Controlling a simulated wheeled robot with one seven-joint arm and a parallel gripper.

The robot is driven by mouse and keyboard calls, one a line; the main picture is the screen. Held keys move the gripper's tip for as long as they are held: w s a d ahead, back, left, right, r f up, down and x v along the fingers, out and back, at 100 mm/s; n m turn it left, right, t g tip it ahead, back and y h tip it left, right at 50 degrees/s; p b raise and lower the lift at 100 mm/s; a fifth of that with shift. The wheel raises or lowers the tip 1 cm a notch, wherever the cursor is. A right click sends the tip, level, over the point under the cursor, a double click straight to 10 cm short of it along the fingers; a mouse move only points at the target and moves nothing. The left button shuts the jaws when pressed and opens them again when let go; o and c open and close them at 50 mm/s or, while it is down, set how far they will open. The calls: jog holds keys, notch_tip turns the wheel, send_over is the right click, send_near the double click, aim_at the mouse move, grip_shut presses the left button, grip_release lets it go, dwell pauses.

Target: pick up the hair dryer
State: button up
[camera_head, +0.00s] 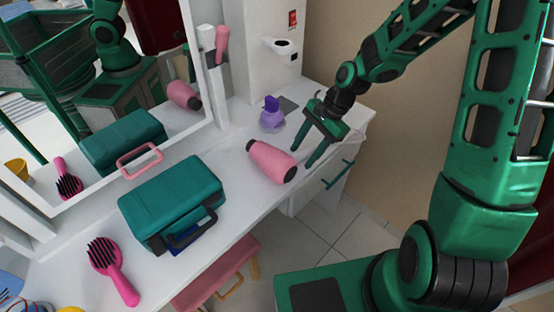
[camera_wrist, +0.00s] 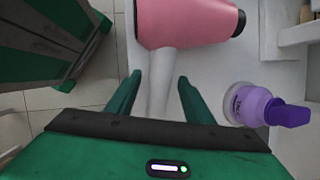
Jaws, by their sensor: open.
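The hair dryer (camera_head: 270,160) has a pink body and lies on the white table near its front edge. In the wrist view its pink body (camera_wrist: 190,20) crosses the top, with a dark end at the right. Its pale handle (camera_wrist: 160,62) points down between my fingers. My gripper (camera_head: 301,158) is just right of the dryer in the head view, pointing down toward it. In the wrist view my gripper (camera_wrist: 159,79) is open, one finger on each side of the handle with a gap. The handle is hard to make out in the head view.
A purple bottle (camera_head: 272,113) stands just behind the dryer, close to my gripper; it also shows in the wrist view (camera_wrist: 255,105). A teal case (camera_head: 172,200) and a pink brush (camera_head: 112,268) lie left. A mirror (camera_head: 120,170) reflects these things. A pink stool (camera_head: 215,278) stands in front.

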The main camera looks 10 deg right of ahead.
grip_shut()
jog(key=shift+r, duration=0.15)
